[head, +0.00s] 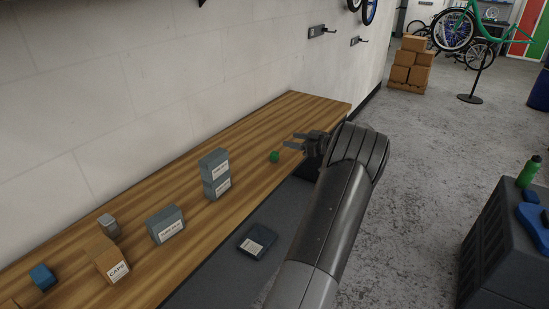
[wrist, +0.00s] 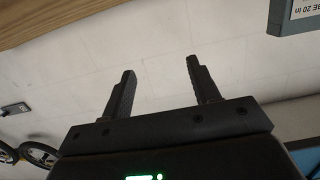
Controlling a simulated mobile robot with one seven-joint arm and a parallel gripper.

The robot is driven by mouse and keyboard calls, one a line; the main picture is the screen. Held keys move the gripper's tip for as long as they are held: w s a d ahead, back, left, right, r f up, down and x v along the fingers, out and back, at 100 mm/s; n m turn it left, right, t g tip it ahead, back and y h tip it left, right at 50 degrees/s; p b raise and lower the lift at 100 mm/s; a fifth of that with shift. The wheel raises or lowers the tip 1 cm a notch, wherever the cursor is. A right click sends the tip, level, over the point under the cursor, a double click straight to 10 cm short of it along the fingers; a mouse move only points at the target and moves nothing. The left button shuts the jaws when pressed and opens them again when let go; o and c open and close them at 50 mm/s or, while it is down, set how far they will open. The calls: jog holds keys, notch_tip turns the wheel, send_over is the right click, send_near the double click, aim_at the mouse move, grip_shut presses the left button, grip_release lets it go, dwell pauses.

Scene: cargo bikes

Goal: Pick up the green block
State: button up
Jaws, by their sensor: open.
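The green block (head: 275,156) is a small green piece on the wooden bench top, near its front edge and right of the stacked grey boxes. My gripper (head: 289,142) is at the bench's front side, its fingers pointing left over the bench, a little up and right of the block in the head view. The fingers are open with nothing between them. In the wrist view my gripper (wrist: 160,75) shows two dark fingers spread apart against the white wall. The green block is not visible in the wrist view.
The wooden bench (head: 250,125) runs along the white wall. Stacked grey boxes (head: 215,175), another grey box (head: 165,225), a cardboard box (head: 107,259) and a blue block (head: 42,277) stand on it. A dark box (head: 257,241) lies below the bench front. The bench's far end is clear.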

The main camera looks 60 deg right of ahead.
send_near(271, 155)
jog(key=d, duration=0.2)
jog(key=w+f, duration=0.1)
jog(key=w, duration=0.2)
jog(key=w+f, duration=0.1)
jog(key=w, duration=0.7)
jog(key=shift+a+f, duration=0.2)
jog(key=shift+f, duration=0.2)
jog(key=c, duration=1.1)
jog(key=shift+r, duration=0.15)
